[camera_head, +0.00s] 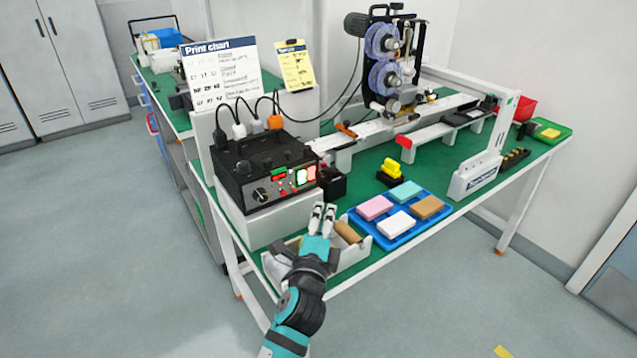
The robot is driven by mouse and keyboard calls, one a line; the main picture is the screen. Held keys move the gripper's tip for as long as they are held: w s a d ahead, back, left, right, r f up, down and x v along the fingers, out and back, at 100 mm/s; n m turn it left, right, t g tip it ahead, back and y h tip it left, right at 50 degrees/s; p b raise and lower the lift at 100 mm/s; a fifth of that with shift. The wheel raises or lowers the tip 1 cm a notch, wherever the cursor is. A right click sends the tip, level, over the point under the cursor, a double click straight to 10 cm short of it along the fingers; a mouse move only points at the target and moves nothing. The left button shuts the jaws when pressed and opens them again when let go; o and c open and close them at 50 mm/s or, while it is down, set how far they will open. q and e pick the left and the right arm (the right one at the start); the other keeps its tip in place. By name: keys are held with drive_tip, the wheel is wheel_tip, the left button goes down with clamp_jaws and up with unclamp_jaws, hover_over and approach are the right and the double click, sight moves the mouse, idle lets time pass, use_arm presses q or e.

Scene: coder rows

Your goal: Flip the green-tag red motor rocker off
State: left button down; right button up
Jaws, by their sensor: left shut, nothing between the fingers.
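A black control box (236,182) stands on a white stand at the left end of the green-topped bench. My left gripper (323,211) is shut and empty in front of the box, a little right of and below the panel in the picture. It appears apart from the panel. My right gripper is not in view.
A white open bin (351,260) with a brown roll (347,232) lies by my left gripper. A blue tray (414,231) with coloured blocks is to its right. A small black block (332,183) sits beside the box. Cables rise from the box top to plugs.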

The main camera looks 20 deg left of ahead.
use_arm(q)
approach(318, 181)
drive_tip(key=w+d+r, duration=0.3)
drive_tip(key=w+a, duration=0.1)
drive_tip(key=w+a+p, duration=0.1)
drive_tip(key=shift+w+a+r, duration=0.2)
drive_tip(key=shift+w+a, duration=0.1)
drive_tip(key=shift+a, duration=0.05)
drive_tip(key=r+p, duration=0.1)
drive_tip(key=p, duration=0.1)
drive_tip(key=shift+w+a+p, duration=0.1)
drive_tip(key=shift+p, duration=0.2)
drive_tip(key=shift+f+n+g+p, duration=0.2)
drive_tip(key=shift+n+g+p, duration=0.1)
drive_tip(key=shift+n, duration=0.1)
drive_tip(key=shift+f, duration=0.1)
